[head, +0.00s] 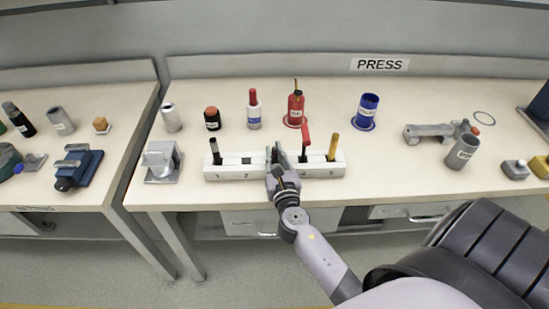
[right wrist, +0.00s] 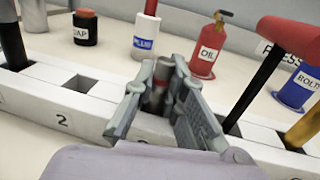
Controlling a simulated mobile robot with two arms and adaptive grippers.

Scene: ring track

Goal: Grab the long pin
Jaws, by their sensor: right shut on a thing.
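A white rack (head: 235,171) with numbered slots lies along the front of the table. My right gripper (head: 277,156) is over its middle; in the right wrist view the gripper (right wrist: 162,78) is shut around an upright grey pin (right wrist: 157,98). The pin stands over the rack between the fingers, with a darker reddish part beside it; its lower end is hidden. I cannot tell whether it is lifted. A black-topped pin (head: 215,151), a red-handled tool (head: 306,139) and a yellow-handled one (head: 333,147) stand in other slots. My left gripper is not in view.
Behind the rack stand a red oil bottle (head: 295,108), a white and blue bottle (head: 254,112), a black jar (head: 212,119) and a blue cup (head: 368,108). A grey fixture (head: 162,161) stands left of the rack. The table right of the rack is clear up to a grey tool (head: 428,132).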

